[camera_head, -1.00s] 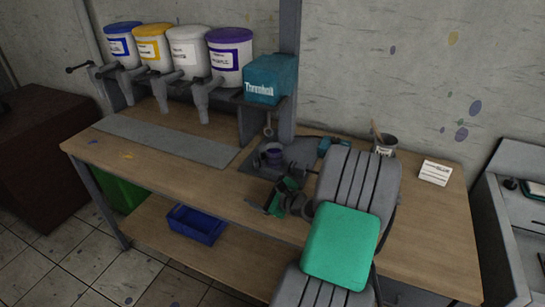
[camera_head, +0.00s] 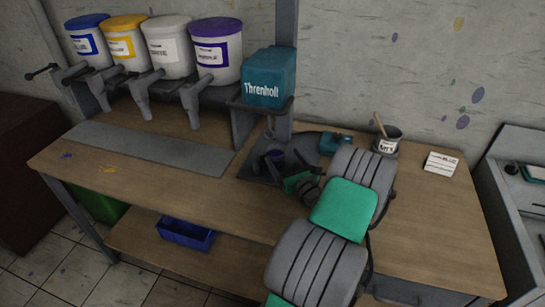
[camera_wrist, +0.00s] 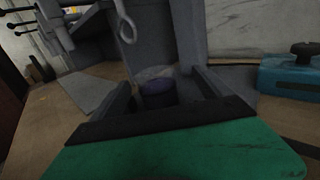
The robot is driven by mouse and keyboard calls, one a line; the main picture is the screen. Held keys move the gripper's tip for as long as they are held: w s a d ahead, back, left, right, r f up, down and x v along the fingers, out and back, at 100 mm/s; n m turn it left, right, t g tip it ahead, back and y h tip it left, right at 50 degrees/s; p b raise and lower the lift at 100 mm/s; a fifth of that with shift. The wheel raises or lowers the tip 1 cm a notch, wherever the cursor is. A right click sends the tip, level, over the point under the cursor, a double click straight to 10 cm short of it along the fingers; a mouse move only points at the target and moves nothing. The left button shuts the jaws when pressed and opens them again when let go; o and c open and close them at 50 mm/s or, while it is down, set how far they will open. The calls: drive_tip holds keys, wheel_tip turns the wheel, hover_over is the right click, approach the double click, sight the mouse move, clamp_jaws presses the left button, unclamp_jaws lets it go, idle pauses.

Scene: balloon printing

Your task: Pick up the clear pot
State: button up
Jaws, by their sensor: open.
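The clear pot (camera_head: 275,158) holds something dark purple and stands on a dark plate under the teal Threnholt unit (camera_head: 268,78). It also shows in the wrist view (camera_wrist: 158,92), upright, between my two fingers. My gripper (camera_head: 287,167) is open. In the wrist view its fingers (camera_wrist: 162,84) reach forward on the left and right of the pot. I cannot tell whether either finger touches it. In the head view my gripper and arm partly hide the pot's lower right.
A metal hook (camera_wrist: 126,28) hangs above the pot. Paint buckets with taps (camera_head: 168,47) line the back left. A teal tool (camera_head: 335,143), a grey mix tin with a stick (camera_head: 386,145) and a white card (camera_head: 441,163) lie to the right.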

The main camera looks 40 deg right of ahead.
sight(271, 145)
drive_tip(key=w, duration=0.3)
drive_tip(key=w+p, duration=0.1)
drive_tip(key=w, duration=0.1)
drive_tip(key=shift+w+d+r, duration=0.1)
drive_tip(key=shift+d, duration=0.15)
drive_tip(key=shift+w+d, duration=0.2)
drive_tip(key=shift+w, duration=0.1)
drive_tip(key=shift+c, duration=0.3)
drive_tip(key=c, duration=1.8)
drive_tip(key=shift+r, duration=0.25)
drive_tip(key=s+a+r+b, duration=0.1)
drive_tip(key=s+a, duration=0.2)
drive_tip(key=a, duration=0.2)
drive_tip(key=s+a+r+b, duration=0.1)
drive_tip(key=s+a, duration=0.1)
drive_tip(key=a, duration=0.3)
drive_tip(key=s+a+b, duration=0.1)
drive_tip(key=s+a, duration=0.2)
drive_tip(key=a, duration=0.2)
drive_tip(key=shift+s+a+r+b, duration=0.3)
drive_tip(key=shift+a+r+b, duration=0.05)
drive_tip(key=shift+a+r, duration=0.05)
